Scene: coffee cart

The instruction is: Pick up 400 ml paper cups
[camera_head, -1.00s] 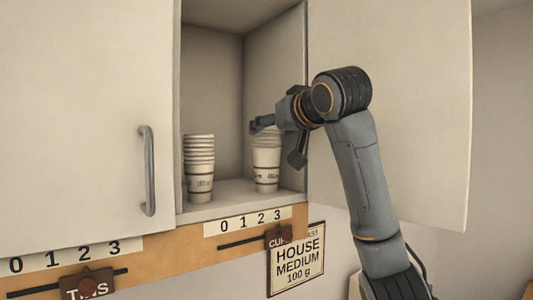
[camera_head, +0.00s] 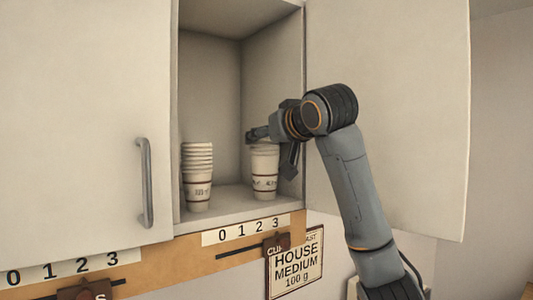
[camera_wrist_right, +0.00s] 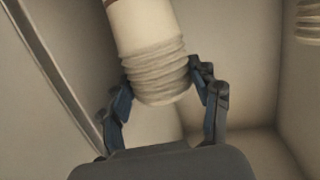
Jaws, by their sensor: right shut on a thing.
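The right stack of white paper cups (camera_head: 264,178) stands upside up on the cabinet shelf, with a dark band and small print that I cannot read. My right gripper (camera_head: 258,134) reaches in from the right and is shut on this stack near its top rims. In the right wrist view the fingers (camera_wrist_right: 163,85) sit on both sides of the stacked rims (camera_wrist_right: 157,67). A second stack of paper cups (camera_head: 197,180) stands on the shelf to the left, apart from the gripper. My left gripper is out of view.
The cabinet shelf (camera_head: 225,200) is bare between the stacks. A closed door with a handle (camera_head: 146,183) is on the left, and an open door (camera_head: 410,150) lies behind my arm. A number strip (camera_head: 246,229) and a "HOUSE MEDIUM" sign (camera_head: 295,262) are below.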

